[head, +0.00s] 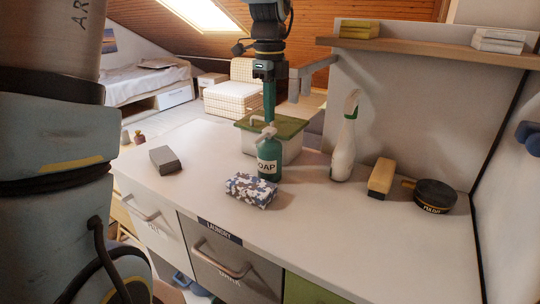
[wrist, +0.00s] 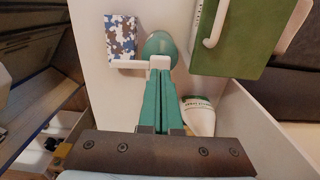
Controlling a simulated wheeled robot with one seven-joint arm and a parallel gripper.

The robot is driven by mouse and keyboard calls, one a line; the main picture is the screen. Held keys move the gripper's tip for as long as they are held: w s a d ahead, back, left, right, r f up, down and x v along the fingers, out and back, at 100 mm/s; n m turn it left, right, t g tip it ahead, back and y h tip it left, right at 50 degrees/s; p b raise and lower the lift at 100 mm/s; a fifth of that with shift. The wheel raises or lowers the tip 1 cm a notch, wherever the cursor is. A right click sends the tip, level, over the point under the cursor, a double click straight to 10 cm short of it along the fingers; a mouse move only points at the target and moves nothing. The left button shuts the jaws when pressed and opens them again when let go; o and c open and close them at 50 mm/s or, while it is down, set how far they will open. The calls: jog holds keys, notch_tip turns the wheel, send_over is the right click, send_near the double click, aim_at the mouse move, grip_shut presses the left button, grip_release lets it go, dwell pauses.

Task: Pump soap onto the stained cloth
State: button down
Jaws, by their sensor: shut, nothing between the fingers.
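The teal soap bottle (head: 269,160), labelled "OAP" in the visible part, stands upright on the white counter (head: 330,225). Its pale pump head (head: 265,131) has a spout pointing left. The folded cloth (head: 251,190), blotched white, blue and brown, lies just in front of and left of the bottle. In the wrist view the cloth (wrist: 121,36) lies beside the bottle (wrist: 158,46), with the white spout (wrist: 128,64) at its near edge. My gripper (head: 269,120) points down, shut and empty, right above the pump head. Its fingertips (wrist: 159,72) partly cover the pump; I cannot tell whether they touch it.
A green-lidded box (head: 279,129) stands close behind the bottle. A white spray bottle (head: 344,150), a yellow brush (head: 381,178) and a black round tin (head: 434,195) stand to the right. A grey block (head: 165,159) lies left. Drawers are below the front edge.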

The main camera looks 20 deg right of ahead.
notch_tip(320, 180, up, 6)
jog(key=p, duration=0.5)
jog(key=shift+f, duration=0.15)
jog(key=s+a+f+n, duration=0.2)
jog(key=a+f+n, duration=0.1)
jog(key=a+n, duration=0.6)
jog(key=s+a+f+n+t, duration=0.1)
jog(key=s+a+f+n, duration=0.2)
jog(key=a+n, duration=0.6)
jog(key=s+a+f+n, duration=0.2)
jog(key=a+f+n, duration=0.2)
jog(key=a+n, duration=0.5)
jog(key=shift+s+a+f+t, duration=0.3)
jog(key=shift+s+a+f, duration=0.05)
jog(key=shift+a, duration=0.55)
